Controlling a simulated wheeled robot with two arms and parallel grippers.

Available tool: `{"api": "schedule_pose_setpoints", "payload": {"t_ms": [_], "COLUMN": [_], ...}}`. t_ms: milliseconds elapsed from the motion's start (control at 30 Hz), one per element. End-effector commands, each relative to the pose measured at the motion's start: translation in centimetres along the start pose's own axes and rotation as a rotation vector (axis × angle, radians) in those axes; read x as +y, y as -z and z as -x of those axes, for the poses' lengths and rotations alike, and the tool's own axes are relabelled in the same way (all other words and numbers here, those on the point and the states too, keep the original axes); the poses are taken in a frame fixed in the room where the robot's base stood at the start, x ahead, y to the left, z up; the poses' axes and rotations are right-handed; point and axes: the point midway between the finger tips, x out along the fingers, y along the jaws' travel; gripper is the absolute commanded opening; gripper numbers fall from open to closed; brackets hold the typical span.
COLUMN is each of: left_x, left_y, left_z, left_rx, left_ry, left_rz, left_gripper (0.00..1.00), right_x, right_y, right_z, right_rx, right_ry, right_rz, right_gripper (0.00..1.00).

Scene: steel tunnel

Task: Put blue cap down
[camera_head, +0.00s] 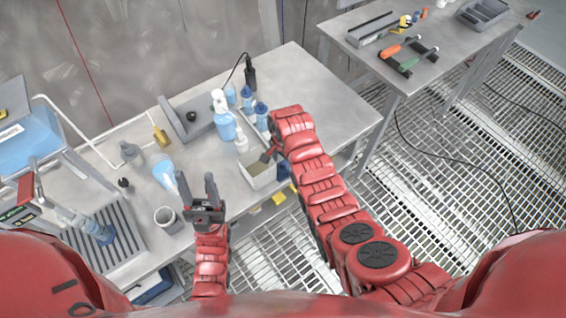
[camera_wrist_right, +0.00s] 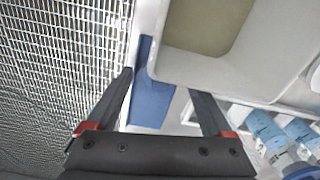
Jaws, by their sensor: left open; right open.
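A dark blue piece (camera_head: 284,172) sits at the bench's front edge, beside the right side of a white open tray (camera_head: 258,178). In the right wrist view the blue piece (camera_wrist_right: 152,90) lies between my right gripper's (camera_wrist_right: 162,85) spread fingers, partly behind the tray's wall. I cannot tell whether it is the blue cap. The right gripper is open, with nothing held between its fingers; the arm largely hides it in the head view. My left gripper (camera_head: 197,184) is open and empty, fingers pointing up, above the bench's front edge near a grey cup (camera_head: 167,219).
Blue-capped bottles (camera_head: 261,116) and a blue spray bottle (camera_head: 224,124) stand behind the tray. A light-blue bottle (camera_head: 164,174) leans near the left gripper. The bench (camera_head: 335,95) is clear at its right end. A second table (camera_head: 430,70) holds tools.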

Motion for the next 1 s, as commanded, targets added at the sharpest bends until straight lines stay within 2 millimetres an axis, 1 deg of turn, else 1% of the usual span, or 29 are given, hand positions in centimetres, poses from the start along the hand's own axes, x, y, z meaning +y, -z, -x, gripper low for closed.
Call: {"api": "schedule_pose_setpoints", "payload": {"t_ms": [67, 100, 167, 267, 367, 500, 567, 600, 700, 833, 1000], "left_x": [0.0, 0.0, 0.0, 0.0, 0.1, 0.1, 0.0, 0.0, -0.1, -0.2, -0.2], "left_y": [0.1, 0.0, 0.0, -0.1, -0.2, -0.4, 0.0, 0.1, 0.4, 0.6, 0.6], "left_z": [-0.5, -0.1, 0.2, 0.7, 1.2, 2.3, 0.0, -0.7, -2.1, -3.3, -3.7], "left_rx": [0.0, 0.0, 0.0, 0.0, 0.0, 0.0, -0.001, 0.0, 0.001, 0.0, 0.0], "left_ry": [0.0, 0.0, 0.0, 0.0, 0.0, 0.0, 0.0, 0.0, 0.0, 0.0, 0.0], "left_rz": [0.0, 0.0, 0.0, 0.0, 0.0, 0.0, 0.0, 0.0, 0.0, 0.0, 0.0], "left_gripper": [0.5, 0.5, 0.5, 0.5, 0.5, 0.5, 0.5, 0.5, 0.5, 0.5, 0.5], "right_x": [0.0, 0.0, -0.1, -0.2, -0.1, -0.2, -0.1, 0.0, 0.0, 0.0, 0.0], "right_y": [0.0, 0.0, 0.0, 0.1, 0.0, 0.1, 0.0, 0.0, 0.0, 0.0, 0.0], "right_z": [0.6, 0.5, 0.8, 2.0, 3.4, 6.0, 8.5, 9.3, 10.8, 11.9, 12.4], "right_rx": [0.0, 0.0, 0.0, 0.002, 0.003, 0.004, 0.001, 0.001, 0.001, 0.0, -0.001], "right_ry": [0.0, 0.0, 0.001, 0.004, 0.006, 0.009, 0.003, 0.001, 0.0, 0.0, 0.0], "right_rz": [0.0, 0.0, 0.0, 0.001, 0.001, 0.0, 0.0, 0.0, 0.0, 0.0, 0.0], "right_gripper": [0.85, 0.85, 0.85, 0.85, 0.85, 0.85, 0.85, 0.85, 0.85, 0.85, 0.85]}}
